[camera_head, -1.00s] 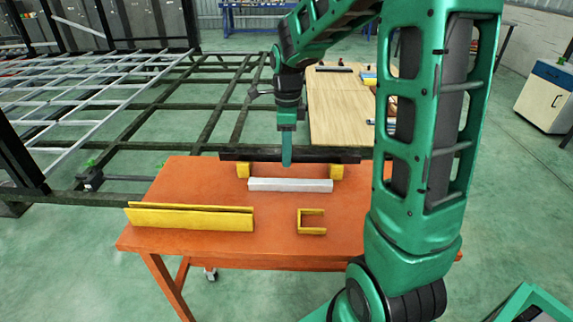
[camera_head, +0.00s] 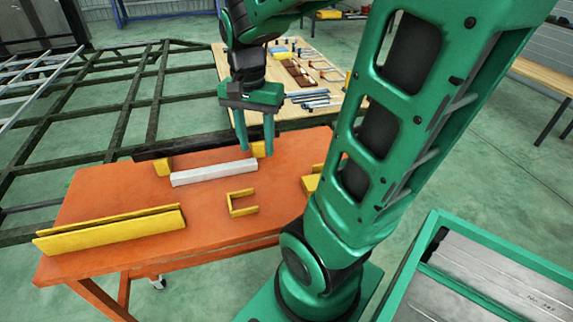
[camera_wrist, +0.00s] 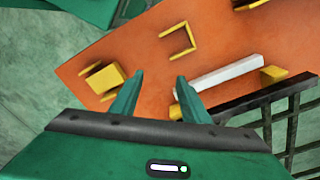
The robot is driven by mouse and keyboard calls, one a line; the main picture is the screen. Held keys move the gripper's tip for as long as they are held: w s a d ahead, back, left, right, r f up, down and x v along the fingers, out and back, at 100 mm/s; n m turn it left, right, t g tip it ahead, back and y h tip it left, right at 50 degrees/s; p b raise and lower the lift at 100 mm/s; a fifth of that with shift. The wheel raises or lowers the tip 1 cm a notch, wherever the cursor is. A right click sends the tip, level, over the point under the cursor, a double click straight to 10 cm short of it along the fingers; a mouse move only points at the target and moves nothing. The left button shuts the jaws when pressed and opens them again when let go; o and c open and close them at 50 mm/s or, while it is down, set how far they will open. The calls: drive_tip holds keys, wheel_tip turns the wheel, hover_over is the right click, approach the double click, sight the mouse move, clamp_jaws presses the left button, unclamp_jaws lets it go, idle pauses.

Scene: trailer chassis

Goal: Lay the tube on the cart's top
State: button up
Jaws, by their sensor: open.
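A pale grey square tube (camera_head: 214,172) lies flat on the orange top of the cart (camera_head: 200,220), near its back edge. It also shows in the wrist view (camera_wrist: 225,76). My gripper (camera_head: 256,152) is open and empty, with its two fingers pointing down beside the right end of the tube. In the wrist view my fingertips (camera_wrist: 161,77) are spread over the orange top, apart from the tube. I cannot tell the exact height of the fingertips.
A dark bar (camera_head: 180,148) runs along the cart's back edge by yellow blocks (camera_head: 162,166). A yellow U-shaped bracket (camera_head: 241,203), a long yellow channel (camera_head: 110,231) and another yellow piece (camera_head: 311,183) are on the top. A wooden table (camera_head: 285,112) with tools stands behind.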

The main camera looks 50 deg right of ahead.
drive_tip(key=s+f+n, duration=0.1)
drive_tip(key=s+n, duration=0.6)
drive_tip(key=s, duration=0.3)
drive_tip(key=shift+s+f+y, duration=0.3)
drive_tip(key=shift+f, duration=0.1)
drive_tip(key=shift+w, duration=0.1)
idle(0.4)
